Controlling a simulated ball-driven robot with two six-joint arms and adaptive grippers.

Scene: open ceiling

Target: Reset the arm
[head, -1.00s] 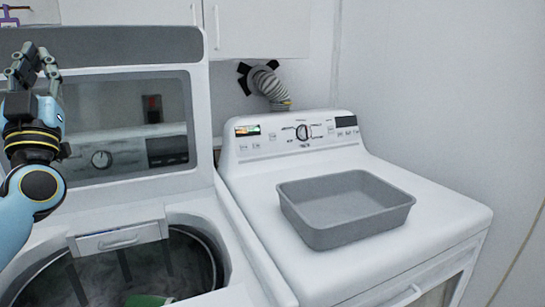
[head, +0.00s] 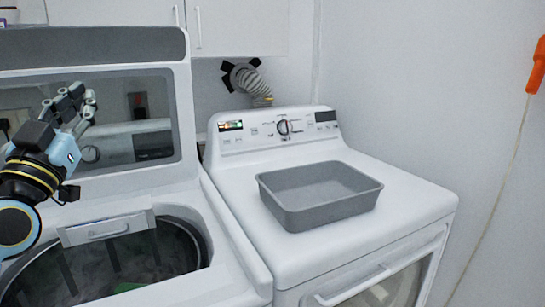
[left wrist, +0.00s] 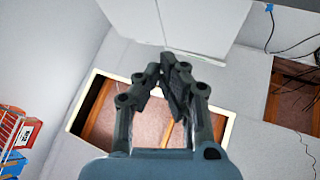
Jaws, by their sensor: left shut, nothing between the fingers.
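My left gripper (head: 80,100) is raised over the open washer at the left of the head view, in front of its upright lid. Its fingers are closed together with nothing between them, and they also show closed in the left wrist view (left wrist: 170,75). My right gripper is not in view.
The washer's open tub (head: 150,250) lies below my left arm, with something green inside. A grey bin (head: 320,215) stands on the white dryer (head: 420,205). White cabinets (head: 240,28) hang above. An orange object (head: 537,68) is at the right wall. The left wrist view shows a pale-framed ceiling opening (left wrist: 150,125).

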